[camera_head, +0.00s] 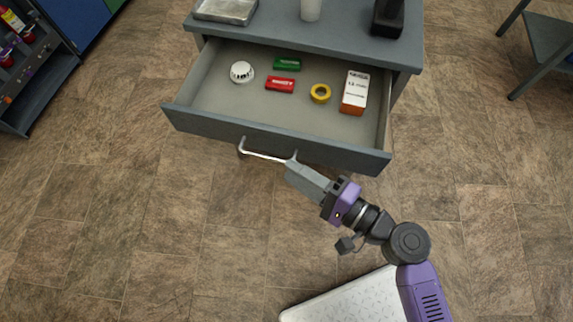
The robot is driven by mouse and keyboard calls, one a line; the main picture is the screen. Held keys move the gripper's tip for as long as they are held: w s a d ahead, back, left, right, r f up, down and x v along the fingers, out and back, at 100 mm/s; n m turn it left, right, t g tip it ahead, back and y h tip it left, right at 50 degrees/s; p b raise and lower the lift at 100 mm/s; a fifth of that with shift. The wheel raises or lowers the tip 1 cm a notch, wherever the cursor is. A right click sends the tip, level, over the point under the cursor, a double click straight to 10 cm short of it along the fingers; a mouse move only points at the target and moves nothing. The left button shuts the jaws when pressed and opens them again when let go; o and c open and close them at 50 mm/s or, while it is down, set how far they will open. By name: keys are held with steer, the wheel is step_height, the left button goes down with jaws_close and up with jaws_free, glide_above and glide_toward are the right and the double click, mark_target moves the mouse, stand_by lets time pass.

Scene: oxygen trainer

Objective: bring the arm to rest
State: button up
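My gripper (293,167) is in front of the pulled-out drawer, with its fingertips at the right end of the silver drawer handle (262,155). The fingers overlap the handle end in this view, and I cannot tell whether they touch it. The fingers look like one grey block from here, so their opening does not show. My arm reaches up and left from the lower right, with its purple and black links bent above the floor.
The grey drawer (273,141) stands open. It holds a white round detector (242,71), a green battery (287,64), a red battery (280,84), yellow tape (320,93) and a white-and-orange box (355,92). A shelf stands left, a table right. Floor (150,230) is clear.

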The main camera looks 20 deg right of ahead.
stand_by(0.6)
steer(key=s+d+n+g+h+p, duration=0.2)
steer(key=s+d+n+h+p, duration=0.35)
steer(key=s, duration=0.55)
steer(key=s+d+r+n+t+h+p, duration=0.1)
steer(key=s+r+n, duration=0.3)
steer(key=r, duration=0.3)
steer(key=s+d+r+n+t+h+p, duration=0.1)
steer(key=s+r+n, duration=0.3)
steer(key=r, duration=0.4)
steer(key=shift+d+r+t+h+p, duration=0.3)
steer(key=shift+d+h+p, duration=0.2)
steer(key=shift+h, duration=0.25)
